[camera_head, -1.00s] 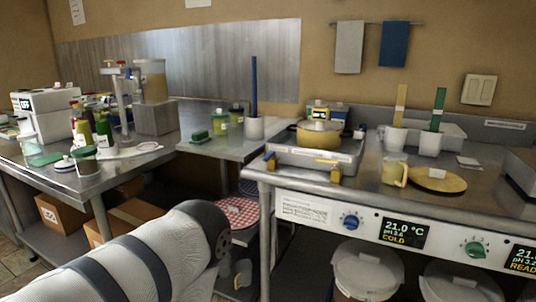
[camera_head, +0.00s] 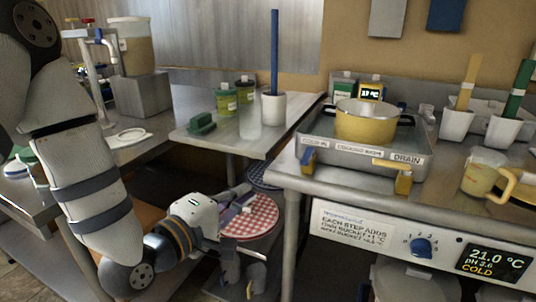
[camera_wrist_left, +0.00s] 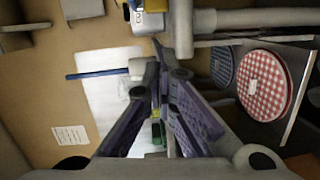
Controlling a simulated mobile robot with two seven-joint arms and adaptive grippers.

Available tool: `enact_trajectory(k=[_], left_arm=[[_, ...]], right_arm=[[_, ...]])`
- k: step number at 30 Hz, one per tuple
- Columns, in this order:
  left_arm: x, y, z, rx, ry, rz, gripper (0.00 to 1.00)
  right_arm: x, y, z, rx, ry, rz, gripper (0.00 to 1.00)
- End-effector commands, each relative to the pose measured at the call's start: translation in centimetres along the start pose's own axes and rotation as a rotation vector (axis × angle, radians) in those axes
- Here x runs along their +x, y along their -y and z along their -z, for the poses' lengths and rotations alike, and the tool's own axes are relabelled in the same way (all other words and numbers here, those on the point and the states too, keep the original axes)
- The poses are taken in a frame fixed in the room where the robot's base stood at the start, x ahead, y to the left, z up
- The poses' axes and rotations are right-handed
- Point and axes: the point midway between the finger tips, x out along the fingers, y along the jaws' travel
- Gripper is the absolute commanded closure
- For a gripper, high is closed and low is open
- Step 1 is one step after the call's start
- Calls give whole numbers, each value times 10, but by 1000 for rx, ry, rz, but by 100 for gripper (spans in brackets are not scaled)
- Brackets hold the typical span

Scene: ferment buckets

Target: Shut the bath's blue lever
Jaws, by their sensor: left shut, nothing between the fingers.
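The bath (camera_head: 350,150) is a steel tray on the right counter, with a yellow pot (camera_head: 366,122) in it. Its blue lever (camera_head: 308,157) is at the front left corner, by the "COLD IN" label, and looks tilted downward. A yellow lever (camera_head: 391,165) is by the "DRAIN" label. My left gripper (camera_head: 246,191) is shut and empty, left of the blue lever and lower than it, apart from it. In the left wrist view its purple fingers (camera_wrist_left: 167,75) come together. I cannot clearly make out the blue lever there. My right gripper is not in view.
A red-checked round lid (camera_head: 252,218) lies under the gripper. The counter's front edge and leg (camera_head: 291,215) stand to its right. A white cup (camera_head: 273,109) holds a blue stick on the side table (camera_head: 215,142). A measuring jug (camera_head: 484,174) stands right of the bath.

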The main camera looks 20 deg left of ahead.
Motion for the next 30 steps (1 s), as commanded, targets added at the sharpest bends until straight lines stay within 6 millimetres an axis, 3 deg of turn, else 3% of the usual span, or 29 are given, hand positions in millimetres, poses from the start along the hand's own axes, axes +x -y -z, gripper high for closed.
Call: enact_trajectory(k=[5,17,30], left_arm=[[2,-27,6,-70,-7,-92,100],[8,-29,6,-70,-7,-96,100],[98,-35,6,-69,-5,-93,100]], right_arm=[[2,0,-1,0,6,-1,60],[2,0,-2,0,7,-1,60],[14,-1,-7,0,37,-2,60]])
